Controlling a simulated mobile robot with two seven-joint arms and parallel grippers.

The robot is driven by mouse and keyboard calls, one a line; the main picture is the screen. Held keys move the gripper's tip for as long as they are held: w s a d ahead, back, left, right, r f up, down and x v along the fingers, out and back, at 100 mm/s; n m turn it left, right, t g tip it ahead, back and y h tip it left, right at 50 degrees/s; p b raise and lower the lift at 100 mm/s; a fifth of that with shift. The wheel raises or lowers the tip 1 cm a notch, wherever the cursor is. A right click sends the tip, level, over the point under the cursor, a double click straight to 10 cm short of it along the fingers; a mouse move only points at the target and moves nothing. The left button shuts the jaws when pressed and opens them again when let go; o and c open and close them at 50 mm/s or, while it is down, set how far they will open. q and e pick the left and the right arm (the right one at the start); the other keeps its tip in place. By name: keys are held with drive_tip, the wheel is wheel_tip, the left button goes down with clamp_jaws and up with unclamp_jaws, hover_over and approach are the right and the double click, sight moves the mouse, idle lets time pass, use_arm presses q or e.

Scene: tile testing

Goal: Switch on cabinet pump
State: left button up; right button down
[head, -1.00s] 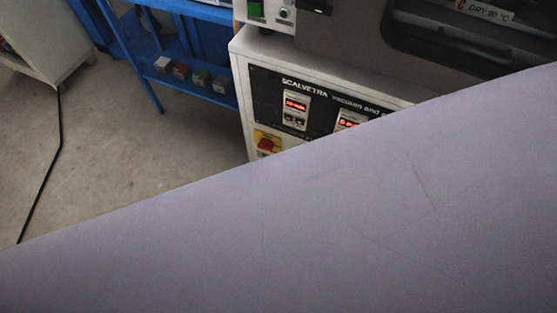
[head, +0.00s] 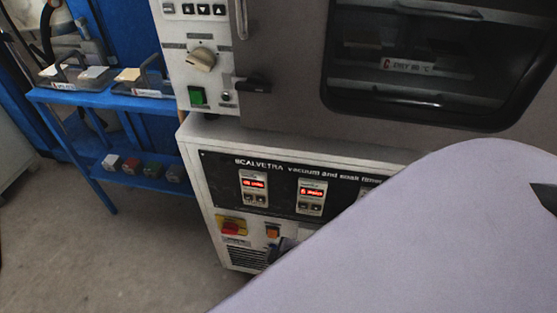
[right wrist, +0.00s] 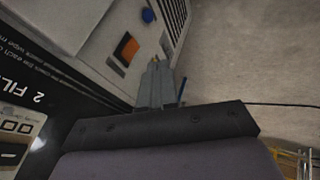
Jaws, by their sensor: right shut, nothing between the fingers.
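The orange switch also shows in the right wrist view (right wrist: 126,48). My right gripper (right wrist: 156,64) is shut and empty, its fingertips close beside the orange switch; I cannot tell if they touch the cabinet. In the head view, my right gripper (head: 283,247) is just below and right of that switch, partly hidden by my arm. My left gripper is out of view.
An oven (head: 285,95) with a dark window stands on the cabinet, with a control column (head: 202,75) bearing a dial and green switch. A blue rack (head: 75,96) with trays and small blocks stands left. A blue round spot (right wrist: 148,15) is on the cabinet.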

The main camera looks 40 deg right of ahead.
sight(272, 234)
drive_tip(key=w+d+f+b, duration=0.3)
drive_tip(key=w+f, duration=0.3)
drive_tip(key=shift+w+d, duration=0.15)
drive_tip(key=shift+d, duration=0.2)
